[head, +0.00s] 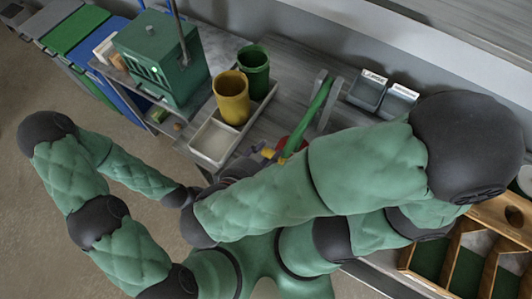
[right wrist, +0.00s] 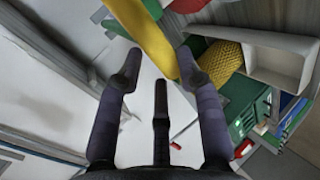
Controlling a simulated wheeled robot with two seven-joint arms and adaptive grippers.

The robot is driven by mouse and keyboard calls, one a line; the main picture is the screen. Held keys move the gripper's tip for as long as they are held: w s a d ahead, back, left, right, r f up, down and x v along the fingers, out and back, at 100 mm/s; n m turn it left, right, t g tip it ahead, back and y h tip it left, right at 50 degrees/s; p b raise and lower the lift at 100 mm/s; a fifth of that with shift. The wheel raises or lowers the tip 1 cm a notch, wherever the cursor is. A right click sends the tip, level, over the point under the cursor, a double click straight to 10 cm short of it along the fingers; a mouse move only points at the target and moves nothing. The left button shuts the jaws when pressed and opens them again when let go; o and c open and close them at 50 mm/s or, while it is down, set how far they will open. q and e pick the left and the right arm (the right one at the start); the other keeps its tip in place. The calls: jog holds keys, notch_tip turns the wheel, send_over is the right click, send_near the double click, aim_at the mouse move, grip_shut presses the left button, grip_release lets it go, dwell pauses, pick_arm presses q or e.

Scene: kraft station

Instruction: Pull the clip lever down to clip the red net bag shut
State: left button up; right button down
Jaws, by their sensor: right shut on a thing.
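In the head view a slanted green bar (head: 316,108) stands by grey upright posts, with a small red part (head: 282,144) at its lower end. A yellow handle (head: 267,153) sticks out beside it, towards my right gripper (head: 243,166), which is partly hidden by my right arm. In the right wrist view the yellow handle (right wrist: 148,38) runs between the fingertips of my right gripper (right wrist: 158,68), which is shut on it. The red net bag cannot be made out clearly; my arm covers much of that area. My left arm ends at a dark wrist near the table's front edge; its fingers are hidden.
A yellow cup (head: 232,97) and a green cup (head: 254,70) stand in a white tray (head: 214,142) left of the handle. A green box (head: 160,58) stands further left. Two small labelled bins (head: 368,92) are at the back. A wooden divided tray (head: 492,250) is at right.

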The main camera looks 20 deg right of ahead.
jog(key=shift+s+d+f, duration=0.1)
jog(key=shift+s+f, duration=0.15)
jog(key=shift+f, duration=0.7)
jog(key=c, duration=1.1)
grip_release()
jog(key=shift+o, duration=1.1)
jog(key=shift+w, duration=0.2)
jog(key=shift+w+a+f, duration=0.1)
jog(key=shift+w+a, duration=0.05)
jog(key=shift+a, duration=0.1)
jog(key=shift+d, duration=0.15)
jog(key=r+v, duration=0.1)
jog(key=v, duration=1.2)
jog(key=shift+w, duration=0.35)
jog(key=shift+d+f, duration=0.1)
jog(key=shift+d, duration=0.1)
